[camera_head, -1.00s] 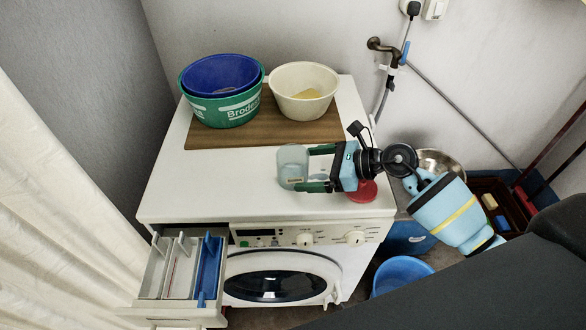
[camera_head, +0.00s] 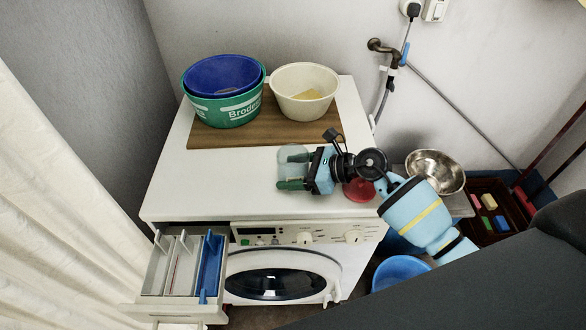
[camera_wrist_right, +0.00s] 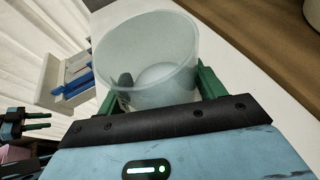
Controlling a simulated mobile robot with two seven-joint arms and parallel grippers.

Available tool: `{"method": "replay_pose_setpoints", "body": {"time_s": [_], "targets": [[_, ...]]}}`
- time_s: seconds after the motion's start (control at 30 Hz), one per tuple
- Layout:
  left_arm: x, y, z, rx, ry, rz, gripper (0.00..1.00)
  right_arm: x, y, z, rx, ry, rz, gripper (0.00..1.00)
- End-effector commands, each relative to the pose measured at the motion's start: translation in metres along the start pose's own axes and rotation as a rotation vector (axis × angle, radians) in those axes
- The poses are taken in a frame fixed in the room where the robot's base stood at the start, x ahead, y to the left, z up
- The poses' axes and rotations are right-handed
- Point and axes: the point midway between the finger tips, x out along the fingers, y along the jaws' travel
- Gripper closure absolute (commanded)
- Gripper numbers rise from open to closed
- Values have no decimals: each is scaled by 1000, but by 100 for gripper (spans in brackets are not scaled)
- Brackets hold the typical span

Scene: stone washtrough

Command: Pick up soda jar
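The soda jar (camera_head: 292,154) is a clear, pale bluish, open-topped vessel standing upright on the white washing machine top. My right gripper (camera_head: 291,170) reaches in from the right with its green fingers on either side of the jar. In the right wrist view the jar (camera_wrist_right: 150,60) sits between the two spread fingers, and its wide mouth shows. I cannot tell whether either finger touches it. My left gripper (camera_wrist_right: 38,121) shows small at the left of the right wrist view, its green fingers apart and empty.
A red lid-like disc (camera_head: 360,190) lies under my right wrist. A wooden board (camera_head: 255,130) behind carries a green basin (camera_head: 228,112), with a blue one inside, and a cream bowl (camera_head: 304,98). The detergent drawer (camera_head: 180,275) stands open at front left.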

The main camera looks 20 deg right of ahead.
Motion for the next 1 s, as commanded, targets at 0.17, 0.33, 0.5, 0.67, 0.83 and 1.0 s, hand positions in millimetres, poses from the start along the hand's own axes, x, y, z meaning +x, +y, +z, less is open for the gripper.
{"method": "replay_pose_setpoints", "body": {"time_s": [0.17, 0.33, 0.5, 0.67, 0.83, 1.0], "targets": [[0, 0, 0, 0, 0, 0, 68, 0, 0, 0, 0, 0, 0, 58], [0, 0, 0, 0, 0, 0, 68, 0, 0, 1, 0, -1, 0, 60], [0, 0, 0, 0, 0, 0, 68, -1, 0, 3, -2, -1, -1, 60], [0, 0, -1, 0, 1, 0, 68, -6, 0, 14, -6, -2, -1, 60], [-1, 0, -2, 0, 3, 0, 68, -14, 0, 34, -8, -1, -2, 60], [-1, 0, -3, 0, 5, 0, 68, -33, 20, 26, -2, 2, 0, 60]]}}
